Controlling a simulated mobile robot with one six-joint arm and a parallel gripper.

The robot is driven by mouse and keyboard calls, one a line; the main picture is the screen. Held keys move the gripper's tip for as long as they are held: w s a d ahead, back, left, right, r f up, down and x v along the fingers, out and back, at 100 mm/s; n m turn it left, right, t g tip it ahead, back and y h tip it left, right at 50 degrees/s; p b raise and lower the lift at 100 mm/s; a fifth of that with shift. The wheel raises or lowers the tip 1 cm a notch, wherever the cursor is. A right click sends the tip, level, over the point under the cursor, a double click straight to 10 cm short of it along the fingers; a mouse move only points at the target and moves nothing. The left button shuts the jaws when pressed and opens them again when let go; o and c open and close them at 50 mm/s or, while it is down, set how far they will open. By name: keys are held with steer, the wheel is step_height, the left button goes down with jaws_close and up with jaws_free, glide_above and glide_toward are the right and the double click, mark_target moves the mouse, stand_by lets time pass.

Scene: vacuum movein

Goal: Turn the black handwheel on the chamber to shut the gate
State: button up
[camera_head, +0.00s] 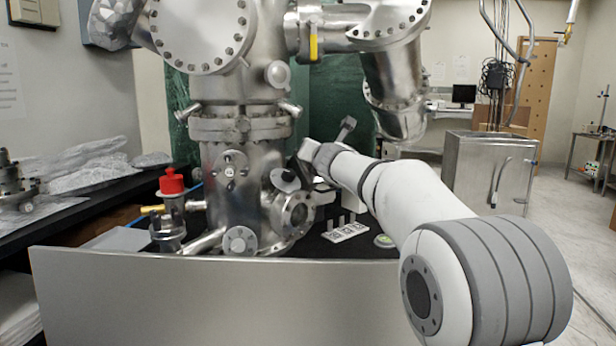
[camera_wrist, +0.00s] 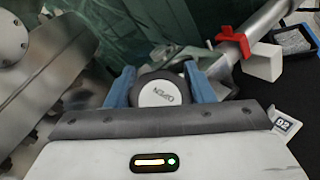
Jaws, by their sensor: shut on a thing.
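The black handwheel (camera_wrist: 146,79) has a round white face with the word "OPEN", which reads tilted in the wrist view. My gripper (camera_wrist: 158,88) has its two blue fingers on opposite sides of the wheel's rim, shut on it. In the head view the handwheel (camera_head: 286,181) is small and partly hidden beside my gripper (camera_head: 296,174), on the right side of the steel chamber (camera_head: 228,165). My fingertips are hard to make out there. The gate itself cannot be told apart in these views.
A red-capped valve (camera_head: 172,182) stands left of the chamber. A flanged port (camera_head: 298,215) sits just below my gripper. A white holder with upright pegs (camera_head: 345,233) lies to the right on the dark bench. A red cross-shaped handle (camera_wrist: 240,41) and white block (camera_wrist: 263,63) show in the wrist view.

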steer(key=shift+f+m+h+b, duration=0.3)
steer(key=shift+f+m+b, duration=0.15)
steer(key=shift+m, duration=0.15)
steer(key=shift+d+r+m+h+b, duration=0.15)
steer(key=shift+m+h+b, duration=0.2)
steer(key=shift+m, duration=0.25)
steer(key=shift+d+r+m+g+h+p, duration=0.15)
steer(key=shift+m+g+h+p, duration=0.1)
steer(key=shift+m+h, duration=0.3)
steer(key=shift+a+r+m+g+h+p, duration=0.1)
steer(key=shift+m+g+h, duration=0.15)
steer(key=shift+m+h, duration=0.25)
steer(key=m+p, duration=0.1)
steer(key=m+g+h+p, duration=0.1)
steer(key=shift+d+r+m+h+p, duration=0.15)
steer(key=shift+d+m+h+p, duration=0.05)
steer(key=shift+m+h+p, duration=0.15)
steer(key=m+g+h+p, duration=0.1)
steer(key=m+p, duration=0.1)
steer(key=p, duration=0.1)
steer(key=shift+s+d, duration=0.1)
steer(key=shift+d, duration=0.05)
steer(key=shift+f+m+g, duration=0.25)
steer(key=shift+m+g, duration=0.05)
steer(key=shift+g, duration=0.1)
steer(key=o, duration=1)
steer(key=shift+f, duration=0.1)
steer(key=shift+c, duration=0.2)
